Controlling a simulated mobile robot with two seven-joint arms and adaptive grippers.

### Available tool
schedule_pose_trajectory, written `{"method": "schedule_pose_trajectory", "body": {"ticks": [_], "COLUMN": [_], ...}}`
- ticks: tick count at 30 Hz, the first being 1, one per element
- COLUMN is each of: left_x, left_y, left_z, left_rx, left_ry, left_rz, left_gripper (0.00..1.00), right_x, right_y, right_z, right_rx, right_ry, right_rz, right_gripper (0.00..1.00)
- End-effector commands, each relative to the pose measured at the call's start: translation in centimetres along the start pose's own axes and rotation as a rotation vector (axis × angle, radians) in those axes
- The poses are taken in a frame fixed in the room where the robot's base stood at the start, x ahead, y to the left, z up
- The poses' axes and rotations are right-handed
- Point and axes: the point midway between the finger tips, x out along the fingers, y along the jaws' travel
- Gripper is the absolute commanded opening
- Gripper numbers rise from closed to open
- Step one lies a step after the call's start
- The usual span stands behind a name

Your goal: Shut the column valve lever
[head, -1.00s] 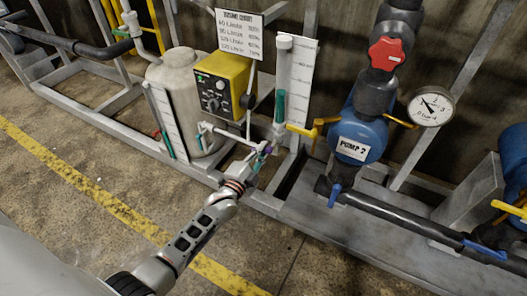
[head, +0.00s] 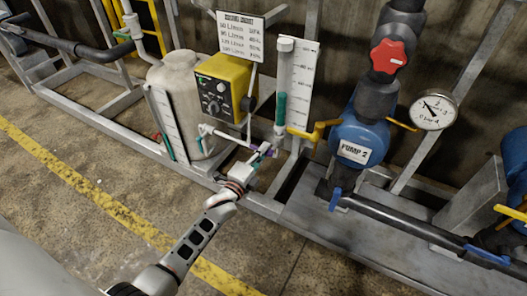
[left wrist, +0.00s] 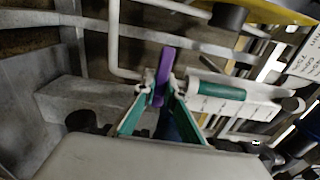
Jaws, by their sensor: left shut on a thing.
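The column valve lever (left wrist: 164,78) is a slim purple bar, seen in the left wrist view between the two fingertips. In the head view only small purple parts of it (head: 255,146) show at the foot of the clear column (head: 284,75). My left gripper (head: 262,151) is at the lever, its fingers shut on it. In the left wrist view the green-sided fingers (left wrist: 159,92) converge on the lever from both sides, hiding part of it. The valve body behind is hard to make out. My right gripper is in neither view.
A white scale board (head: 303,90) stands behind the column. A yellow control box (head: 222,88) and beige tank (head: 178,75) are to the left. A yellow lever (head: 302,134) and blue Pump 2 (head: 358,138) are close on the right. Open floor (head: 120,190) lies in front.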

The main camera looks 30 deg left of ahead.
Motion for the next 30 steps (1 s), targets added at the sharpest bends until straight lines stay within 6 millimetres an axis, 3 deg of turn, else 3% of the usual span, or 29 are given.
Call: {"method": "schedule_pose_trajectory", "body": {"ticks": [5, 6, 8, 20, 25, 30], "left_x": [-0.1, -0.1, -0.1, -0.3, -2.2, -5.6], "left_y": [0.2, 0.2, 0.2, 0.1, 0.2, 0.2], "left_z": [0.2, 0.2, 0.2, 0.1, 0.1, 0.1], "left_rx": [0.008, 0.008, 0.007, 0.003, 0.003, 0.004], "left_ry": [-0.002, -0.002, -0.002, 0.000, 0.000, -0.001], "left_rz": [0.004, 0.004, 0.004, 0.001, 0.003, 0.003], "left_gripper": [0.00, 0.13, 0.28, 0.28, 0.28, 0.28], "right_x": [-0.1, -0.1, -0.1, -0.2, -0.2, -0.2], "right_y": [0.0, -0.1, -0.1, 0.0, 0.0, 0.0], "right_z": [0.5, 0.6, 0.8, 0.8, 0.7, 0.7], "right_rx": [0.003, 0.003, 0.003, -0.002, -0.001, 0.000], "right_ry": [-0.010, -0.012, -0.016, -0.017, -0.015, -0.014], "right_rz": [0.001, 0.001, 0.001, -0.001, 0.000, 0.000], "right_gripper": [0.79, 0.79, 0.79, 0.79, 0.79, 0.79]}}
